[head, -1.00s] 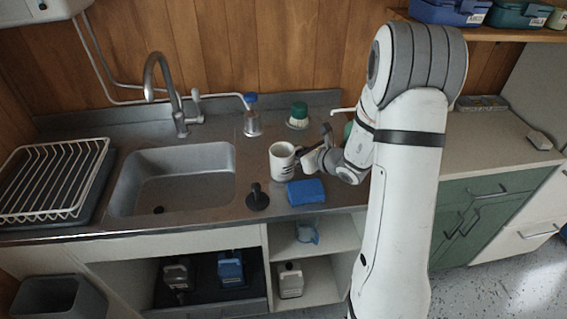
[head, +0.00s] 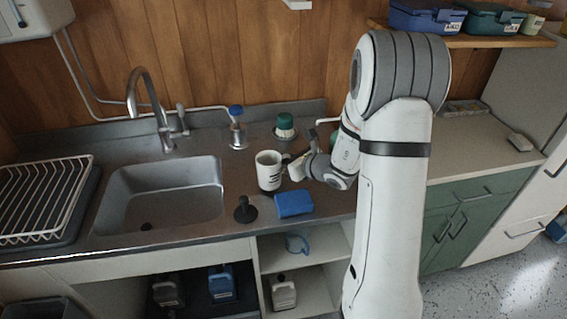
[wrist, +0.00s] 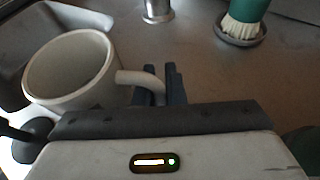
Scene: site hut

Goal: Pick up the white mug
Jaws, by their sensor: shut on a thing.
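The white mug (head: 269,170) with dark markings is upright at the right of the sink, over the steel counter. In the wrist view the mug (wrist: 70,70) shows its open rim, and its handle points toward my gripper. My gripper (head: 289,167) comes from the right and is at the mug's handle side. In the wrist view my gripper (wrist: 166,88) has its dark fingers shut on the mug's handle. I cannot tell whether the mug's base touches the counter.
A blue sponge (head: 294,204) and a black plunger-like stopper (head: 245,210) lie in front of the mug. A blue-capped bottle (head: 237,130) and a green-handled brush (head: 285,126) stand behind. The sink (head: 165,195) and wire rack (head: 45,200) are to the left.

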